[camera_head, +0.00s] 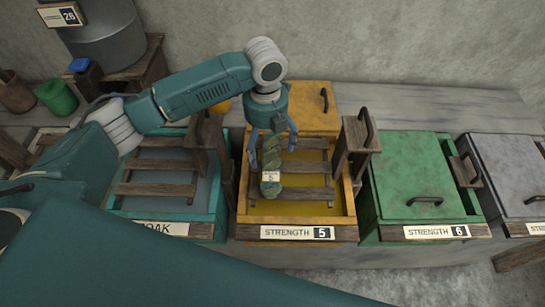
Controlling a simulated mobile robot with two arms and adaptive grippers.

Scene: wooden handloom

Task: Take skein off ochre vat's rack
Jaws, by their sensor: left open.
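The ochre vat (344,222) stands in the middle of the row, with a label reading "STRENGTH 5" on its front. Its wooden rack (308,193) lies across the opening. A green, twisted skein (271,185) with a small tag marked 5 rests on the left part of the rack. My left gripper (272,143) is open above the vat, pointing down, with its fingers around the upper end of the skein. I cannot tell whether the fingers touch it. My right gripper is not in view.
A teal vat (206,216) with a rack stands to the left. A closed green vat (418,180) and a closed grey vat (512,175) stand to the right. Wooden posts (357,145) rise between vats. A metal drum (108,38) and a green pot (57,97) are at back left.

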